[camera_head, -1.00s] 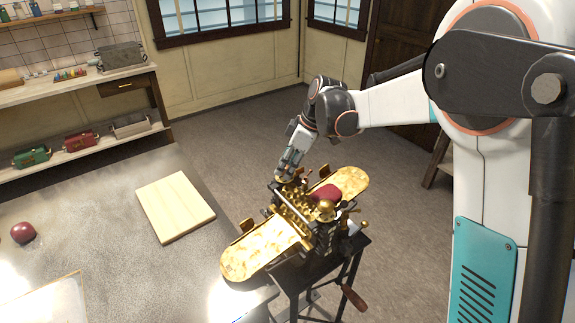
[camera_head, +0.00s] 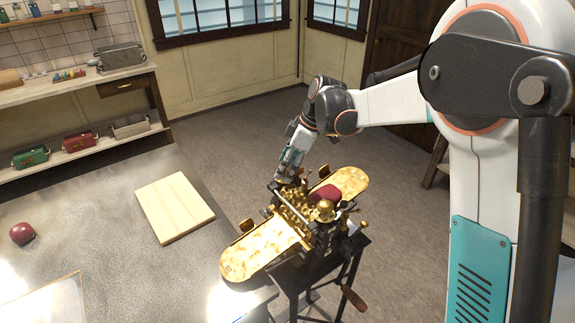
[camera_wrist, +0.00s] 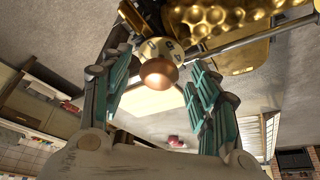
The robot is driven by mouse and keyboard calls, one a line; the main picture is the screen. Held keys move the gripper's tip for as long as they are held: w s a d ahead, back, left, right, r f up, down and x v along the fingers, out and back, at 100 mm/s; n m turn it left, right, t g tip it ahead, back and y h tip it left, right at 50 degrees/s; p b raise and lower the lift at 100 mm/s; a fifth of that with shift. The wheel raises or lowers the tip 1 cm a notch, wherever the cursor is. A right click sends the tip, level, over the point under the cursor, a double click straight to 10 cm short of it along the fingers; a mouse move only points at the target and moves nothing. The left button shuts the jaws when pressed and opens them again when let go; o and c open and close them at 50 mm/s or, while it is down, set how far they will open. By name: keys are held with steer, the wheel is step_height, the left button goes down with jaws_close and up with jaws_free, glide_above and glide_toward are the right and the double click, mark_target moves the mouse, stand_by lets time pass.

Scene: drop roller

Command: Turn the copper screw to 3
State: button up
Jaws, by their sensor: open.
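The copper screw (camera_wrist: 158,73) shows in the wrist view as a round copper knob in front of a pale dial with dark marks; I cannot read which number it is set to. My gripper (camera_wrist: 152,82) is open, with one teal finger on each side of the knob and visible gaps to it. In the head view my gripper (camera_head: 284,176) is at the far left end of the brass drop roller machine (camera_head: 318,212), and the screw is hidden there. The machine's dimpled brass rollers (camera_wrist: 205,18) lie just beyond the dial.
The machine stands on a dark stand (camera_head: 345,268) beside the grey table, its gold trays reaching out on both sides. A crank handle (camera_head: 352,298) hangs low at the front. A wooden board (camera_head: 175,206) and a dark red ball (camera_head: 22,232) lie on the table.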

steer(key=shift+r, duration=0.1)
steer(key=v, duration=1.1)
steer(key=shift+d+r, duration=0.2)
steer(key=shift+r, duration=0.15)
steer(key=shift+s, duration=0.1)
